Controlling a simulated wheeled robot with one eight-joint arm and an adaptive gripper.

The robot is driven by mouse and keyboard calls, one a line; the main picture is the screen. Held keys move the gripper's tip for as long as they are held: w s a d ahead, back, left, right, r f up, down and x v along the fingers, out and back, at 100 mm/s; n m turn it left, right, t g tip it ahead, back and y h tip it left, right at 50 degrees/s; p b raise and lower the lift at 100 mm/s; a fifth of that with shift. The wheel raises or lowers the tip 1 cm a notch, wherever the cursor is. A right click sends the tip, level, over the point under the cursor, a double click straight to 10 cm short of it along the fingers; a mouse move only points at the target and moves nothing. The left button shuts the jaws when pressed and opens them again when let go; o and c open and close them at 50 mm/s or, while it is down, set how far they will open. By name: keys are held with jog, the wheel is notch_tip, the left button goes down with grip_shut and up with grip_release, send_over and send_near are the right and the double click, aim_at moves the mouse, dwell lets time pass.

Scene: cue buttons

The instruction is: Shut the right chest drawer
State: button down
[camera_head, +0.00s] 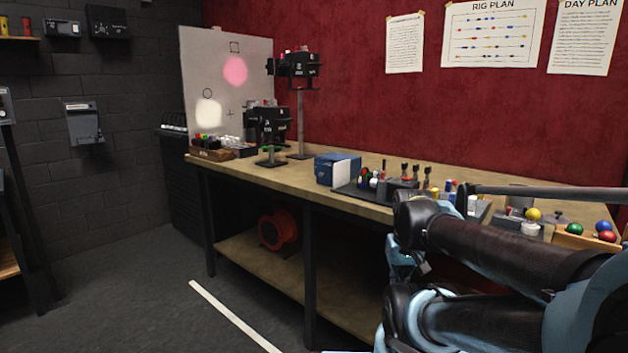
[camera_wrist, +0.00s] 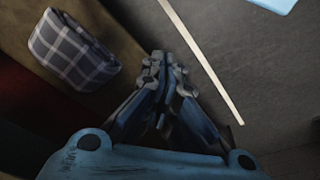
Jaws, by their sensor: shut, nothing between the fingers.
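A dark chest (camera_head: 183,195) stands at the far end of the workbench, below the pale board and against the wall. Its front is dim and partly hidden by the bench, so I cannot tell which drawer is the right one or whether any is open. My gripper (camera_wrist: 164,60) is shut and empty in the wrist view, pointing down over the floor beside the bench's lower shelf. In the head view my gripper (camera_head: 408,268) is partly hidden behind my arm, in front of the bench and well away from the chest.
The workbench (camera_head: 240,180) runs along the red wall, with lamps, a blue box (camera_head: 337,168) and coloured buttons on top. A checked cloth (camera_wrist: 73,48) lies near the gripper. A red-orange round thing (camera_head: 279,230) sits on the lower shelf.

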aim_at(331, 173)
jog(key=w+a+r+n+t+h, duration=0.15)
jog(key=w+a+r+n, duration=0.25)
jog(key=w+r+n, duration=0.45)
jog(key=w+a+r+n+h, duration=0.2)
jog(key=w+a+r+n, duration=0.1)
jog(key=w+r+n, duration=0.5)
jog(key=w+a+r+n+t+h, duration=0.1)
jog(key=w+a+r+n, duration=0.1)
jog(key=w+a+n, duration=0.45)
jog(key=w+a+r+n+t, duration=0.2)
jog(key=w+a+r, duration=0.1)
jog(key=a, duration=0.6)
jog(key=w+a+r+n+t+h, duration=0.15)
jog(key=w+a+n, duration=0.25)
jog(key=a, duration=0.4)
jog(key=shift+y, duration=0.4)
jog(key=shift+w+d+f, duration=0.9)
jog(key=shift+w+d, duration=0.2)
jog(key=shift+w, duration=0.45)
jog(key=shift+w+d+f, duration=0.95)
jog(key=shift+w+d, duration=0.1)
jog(key=shift+w, duration=0.55)
jog(key=shift+w+d+f, duration=0.9)
jog(key=shift+w+d, duration=0.2)
jog(key=shift+w, duration=0.45)
jog(key=shift+w, duration=0.1)
